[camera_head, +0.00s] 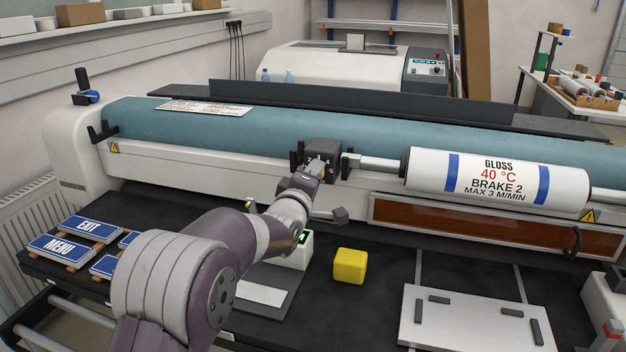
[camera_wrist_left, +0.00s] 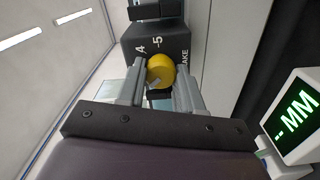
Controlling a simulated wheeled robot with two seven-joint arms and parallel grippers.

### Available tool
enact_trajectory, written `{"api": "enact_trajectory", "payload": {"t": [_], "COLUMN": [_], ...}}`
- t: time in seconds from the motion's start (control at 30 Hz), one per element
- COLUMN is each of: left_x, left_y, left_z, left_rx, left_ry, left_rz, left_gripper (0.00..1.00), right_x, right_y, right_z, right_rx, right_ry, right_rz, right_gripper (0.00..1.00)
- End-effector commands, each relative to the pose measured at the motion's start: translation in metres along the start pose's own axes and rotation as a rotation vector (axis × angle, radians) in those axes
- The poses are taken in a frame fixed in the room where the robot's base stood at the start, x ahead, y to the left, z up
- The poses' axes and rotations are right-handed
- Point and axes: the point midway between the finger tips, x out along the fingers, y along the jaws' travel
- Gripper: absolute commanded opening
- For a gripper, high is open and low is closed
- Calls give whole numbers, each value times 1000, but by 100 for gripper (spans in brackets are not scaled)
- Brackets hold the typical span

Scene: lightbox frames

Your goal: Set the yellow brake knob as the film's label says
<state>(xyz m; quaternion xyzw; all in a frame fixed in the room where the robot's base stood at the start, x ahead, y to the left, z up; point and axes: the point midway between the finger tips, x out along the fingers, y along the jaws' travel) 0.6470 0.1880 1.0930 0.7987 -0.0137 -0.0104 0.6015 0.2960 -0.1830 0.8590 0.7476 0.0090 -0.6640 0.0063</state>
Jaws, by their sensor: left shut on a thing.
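The film roll (camera_head: 482,178) lies on its shaft at the right. Its label reads GLOSS, 40 °C, BRAKE 2, MAX 3 M/MIN. The dark brake box (camera_head: 325,152) stands at the left end of the shaft. In the left wrist view the box (camera_wrist_left: 139,36) shows the numbers 4 and 5 and part of the word BRAKE. The round yellow brake knob (camera_wrist_left: 161,70) is on the box. My left gripper (camera_head: 316,168) is shut on the knob, with a finger on each side. The knob's pointer and the other numbers are hidden or unclear. My right gripper is out of view.
A yellow block (camera_head: 350,266) and a small display (camera_wrist_left: 294,120) reading "-- MM" are near my left arm. Blue signs (camera_head: 92,228) lie at the left. A white plate (camera_head: 470,319) with dark bars lies at the front right. A teal roller (camera_head: 300,132) runs behind.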

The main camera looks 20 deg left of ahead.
Motion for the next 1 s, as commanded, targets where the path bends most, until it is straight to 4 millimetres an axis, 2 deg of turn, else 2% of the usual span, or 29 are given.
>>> {"api": "enact_trajectory", "payload": {"t": [0.3, 0.73, 0.77, 0.83, 1.0], "left_x": [0, 0, 0, 0, 0], "left_y": [1, 1, 1, 1, 0], "left_z": [-1, -1, -1, -1, 0], "left_rx": [-77, -85, -85, -85, -85], "left_ry": [2, 2, 2, 2, 1], "left_rz": [3, 3, 3, 2, 1], "left_gripper": [5, 5, 39, 61, 61], "right_x": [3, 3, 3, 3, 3], "right_y": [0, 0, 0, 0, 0], "right_z": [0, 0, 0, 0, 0], "right_rx": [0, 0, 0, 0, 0], "right_ry": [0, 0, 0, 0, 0], "right_rz": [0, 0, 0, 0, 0], "right_gripper": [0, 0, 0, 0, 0]}}
